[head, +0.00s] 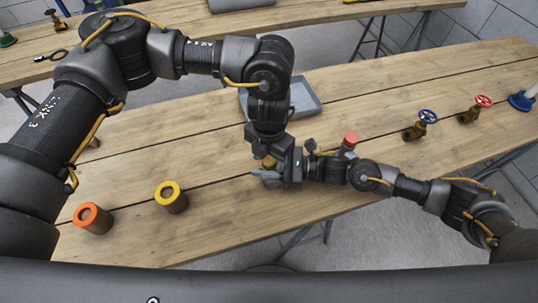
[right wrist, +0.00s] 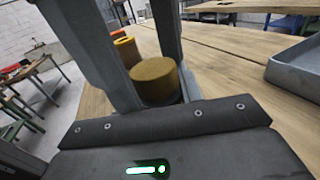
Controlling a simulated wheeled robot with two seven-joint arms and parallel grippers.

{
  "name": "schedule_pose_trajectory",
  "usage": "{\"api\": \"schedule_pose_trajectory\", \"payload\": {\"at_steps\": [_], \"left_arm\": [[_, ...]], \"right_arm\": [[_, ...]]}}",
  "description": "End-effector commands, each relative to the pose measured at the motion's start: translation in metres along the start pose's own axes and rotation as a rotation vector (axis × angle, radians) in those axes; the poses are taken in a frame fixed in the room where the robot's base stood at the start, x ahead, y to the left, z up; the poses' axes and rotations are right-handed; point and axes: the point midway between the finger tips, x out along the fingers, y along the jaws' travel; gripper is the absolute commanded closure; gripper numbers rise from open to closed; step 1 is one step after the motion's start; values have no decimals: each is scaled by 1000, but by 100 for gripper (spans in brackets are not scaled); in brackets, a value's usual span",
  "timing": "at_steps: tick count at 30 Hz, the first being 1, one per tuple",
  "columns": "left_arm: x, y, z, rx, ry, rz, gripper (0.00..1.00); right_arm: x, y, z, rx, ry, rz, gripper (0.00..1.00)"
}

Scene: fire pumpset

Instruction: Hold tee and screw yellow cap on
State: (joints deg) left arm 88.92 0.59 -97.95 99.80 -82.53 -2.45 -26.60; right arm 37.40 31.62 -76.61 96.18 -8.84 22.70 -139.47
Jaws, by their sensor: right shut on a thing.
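A brass-coloured round piece (head: 269,161) shows between my two grippers in the head view. In the right wrist view it is a short brass cylinder (right wrist: 155,80) with a flat top, at my fingers. Most of it is hidden, so I cannot tell whether it is the tee. My right gripper (head: 268,176) is shut on it. My left gripper (head: 267,152) points down at the same spot from above; its fingers are mostly hidden. A brown cylinder with a yellow ring on top (head: 171,196) stands on the table to the left.
An orange-ringed cylinder (head: 93,218) stands further left on the wooden table (head: 225,220). A grey tray (head: 303,98) lies behind my left arm. A red-topped piece (head: 350,139), a blue-wheeled valve (head: 421,124) and a red-wheeled valve (head: 475,109) stand to the right.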

Motion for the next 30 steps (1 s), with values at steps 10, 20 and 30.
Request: {"api": "schedule_pose_trajectory", "payload": {"at_steps": [10, 20, 30], "left_arm": [[-8, -1, 1, 1, -3, -2, 44], [-44, -1, 0, 0, -3, -2, 44], [-48, 0, 2, -1, -7, 2, 57]], "right_arm": [[0, 0, 0, 0, 0, 0, 100], [0, 0, 0, 0, 0, 0, 100], [0, 0, 0, 0, 0, 0, 100]]}}
